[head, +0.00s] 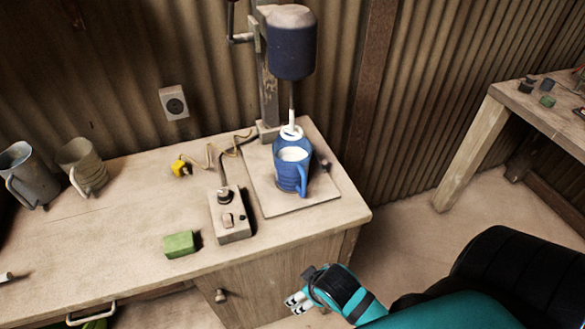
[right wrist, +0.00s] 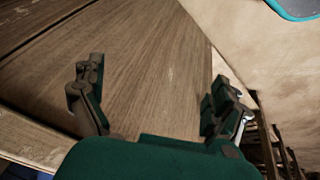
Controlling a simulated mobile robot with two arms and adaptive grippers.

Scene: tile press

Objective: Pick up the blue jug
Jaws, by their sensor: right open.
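The blue jug (head: 288,181) stands upright on a square board at the right end of the workbench, below the press. Its top looks white inside, and its handle is on the right front side. A blue part with a white ring (head: 291,133) is right behind it; I cannot tell where the two meet. My right gripper (head: 297,302) is low in front of the bench, well below and apart from the jug. In the right wrist view the right gripper (right wrist: 158,95) has its fingers spread, with nothing between them. My left gripper is not in view.
The press (head: 292,45) hangs over the jug. A control box (head: 230,222), a green block (head: 179,244) and a yellow plug (head: 180,167) lie left of the board. Two grey mugs (head: 82,165) stand far left. Another table (head: 530,103) is at right, with floor between.

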